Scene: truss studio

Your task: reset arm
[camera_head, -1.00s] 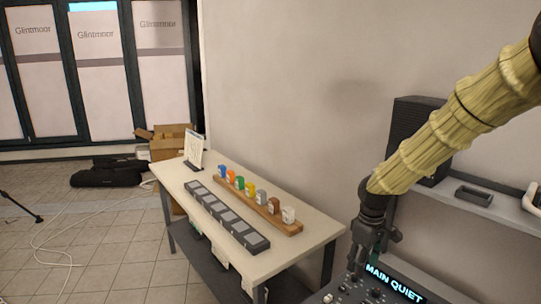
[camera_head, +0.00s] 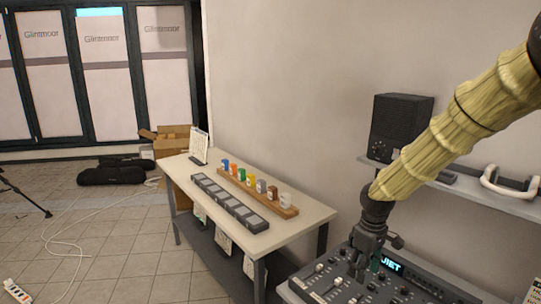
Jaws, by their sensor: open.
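My gripper (camera_head: 362,265) hangs down at the lower right of the head view, at the end of my arm in its ribbed yellowish sleeve. It is open, and I see nothing held in it. It is in front of a mixing console (camera_head: 335,290) with faders, knobs and a lit display reading "UIET". I cannot tell how far above the console the fingertips are. My gripper hides part of the console and its display.
A table (camera_head: 300,202) at the centre bears a wooden rack (camera_head: 288,211) of several coloured items, a row of grey pads (camera_head: 245,219) and an upright card (camera_head: 199,147). A speaker (camera_head: 396,120) and headphones (camera_head: 510,185) are on a shelf (camera_head: 480,199). Open floor lies left, with a power strip (camera_head: 17,291).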

